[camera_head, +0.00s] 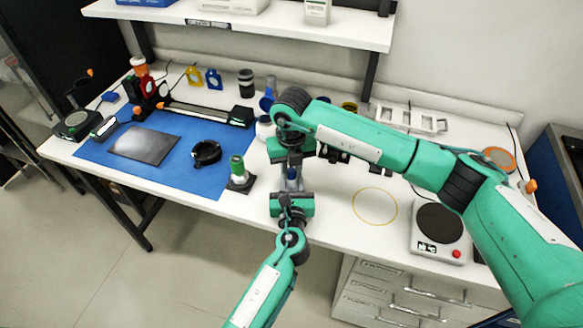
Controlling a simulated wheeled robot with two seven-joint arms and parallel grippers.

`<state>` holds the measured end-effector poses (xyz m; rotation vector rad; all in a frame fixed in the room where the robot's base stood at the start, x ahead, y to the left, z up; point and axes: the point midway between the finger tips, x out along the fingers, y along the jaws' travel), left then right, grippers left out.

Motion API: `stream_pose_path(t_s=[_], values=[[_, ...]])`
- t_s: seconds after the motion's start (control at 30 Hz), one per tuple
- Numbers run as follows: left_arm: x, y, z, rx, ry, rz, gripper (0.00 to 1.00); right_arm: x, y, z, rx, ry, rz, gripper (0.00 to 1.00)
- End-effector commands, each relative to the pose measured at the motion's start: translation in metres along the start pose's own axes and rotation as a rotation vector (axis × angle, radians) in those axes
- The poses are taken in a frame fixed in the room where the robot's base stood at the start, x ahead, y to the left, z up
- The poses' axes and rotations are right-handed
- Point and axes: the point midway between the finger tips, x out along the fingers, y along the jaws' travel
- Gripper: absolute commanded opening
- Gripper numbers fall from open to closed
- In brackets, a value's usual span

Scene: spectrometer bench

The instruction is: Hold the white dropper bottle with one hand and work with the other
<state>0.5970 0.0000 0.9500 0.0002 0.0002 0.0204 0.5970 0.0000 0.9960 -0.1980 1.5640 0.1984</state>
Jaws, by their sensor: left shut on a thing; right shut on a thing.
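The white dropper bottle (291,174) is mostly hidden between my two grippers, above the front middle of the bench; only a small pale-bluish part shows. My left gripper (291,190), reaching up from the bottom of the picture, is shut on its lower part. My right gripper (291,160), whose arm comes from the right and bends down, is shut at the bottle's top end. The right fingertips and what exactly they grip there are hidden.
A blue mat (210,180) with a dark plate (143,146), black ring (206,153) and green-topped piece (238,170) lies left. A hotplate (438,226) stands right, near a yellow circle (375,206) on bare bench. A white rack (408,119) and overhead shelf (260,24) are behind.

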Motion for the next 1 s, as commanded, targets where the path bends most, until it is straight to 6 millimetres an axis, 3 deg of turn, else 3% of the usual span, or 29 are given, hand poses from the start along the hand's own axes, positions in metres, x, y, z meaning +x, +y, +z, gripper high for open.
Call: stream_pose_path(t_s=[0.07, 0.1, 0.2, 0.57, 0.67, 1.0], values=[[0.0, 0.0, 0.0, 0.0, 0.0, 0.0, 0.0, 0.0, 0.0, 0.0, -0.001, 0.0, 0.0, 0.0], [0.0, 0.0, 0.0, 0.0, 0.0, 0.0, 0.0, 0.0, 0.0, 0.0, -0.002, 0.0, 0.0, 0.29], [0.0, 0.0, 0.0, 0.0, 0.0, 0.0, 0.0, 0.0, 0.0, 0.0, -0.003, 0.0, 0.0, 0.46], [0.0, 0.0, 0.0, 0.0, 0.0, -0.001, 0.0, -0.006, 0.0, 0.001, -0.004, -0.002, 0.0, 0.46], [0.0, 0.0, 0.0, 0.0, 0.001, -0.001, 0.0, -0.018, 0.0, 0.001, -0.004, -0.002, 0.0, 0.46], [0.0, 0.0, 0.0, 0.0, 0.001, -0.001, 0.0, -0.089, 0.0, 0.001, -0.004, -0.003, 0.0, 0.46]])
